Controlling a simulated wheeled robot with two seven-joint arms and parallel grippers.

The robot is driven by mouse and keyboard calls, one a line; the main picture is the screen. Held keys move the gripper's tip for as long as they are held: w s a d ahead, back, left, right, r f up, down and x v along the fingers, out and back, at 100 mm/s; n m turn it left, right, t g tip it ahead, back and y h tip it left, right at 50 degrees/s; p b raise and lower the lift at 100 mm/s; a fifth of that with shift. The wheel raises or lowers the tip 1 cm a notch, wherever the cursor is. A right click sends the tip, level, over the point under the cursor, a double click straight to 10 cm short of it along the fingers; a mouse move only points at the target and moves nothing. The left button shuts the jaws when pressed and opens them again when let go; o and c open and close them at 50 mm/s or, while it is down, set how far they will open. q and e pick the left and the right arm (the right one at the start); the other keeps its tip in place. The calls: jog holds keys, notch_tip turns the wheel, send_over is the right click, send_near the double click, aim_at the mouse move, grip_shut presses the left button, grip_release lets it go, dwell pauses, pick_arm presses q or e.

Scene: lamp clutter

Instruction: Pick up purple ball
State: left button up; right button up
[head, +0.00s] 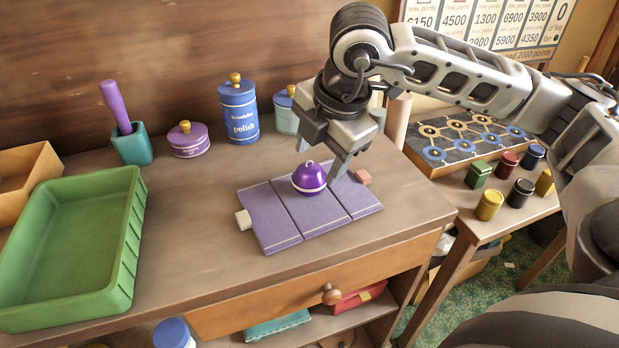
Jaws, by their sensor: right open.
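The purple ball (310,179) has a pale band round its middle and a small ring on top. It sits on a flat purple panelled mat (272,216) on the wooden table. My right gripper (322,166) comes down from above and behind the ball, with its fingers apart. One finger is at the ball's upper left and the other at its right side. I cannot tell whether either finger touches the ball. My left gripper is not in view.
A green tray (128,240) stands at the left. Behind are a teal cup (133,148), a purple pot (188,142) and a blue polish tin (240,115). A side table with a game board (440,150) and several small jars is at the right.

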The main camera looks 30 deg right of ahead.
aim_at(314, 167)
jog(key=shift+x, duration=2.75)
jog(key=shift+r, duration=0.1)
jog(key=c, duration=0.6)
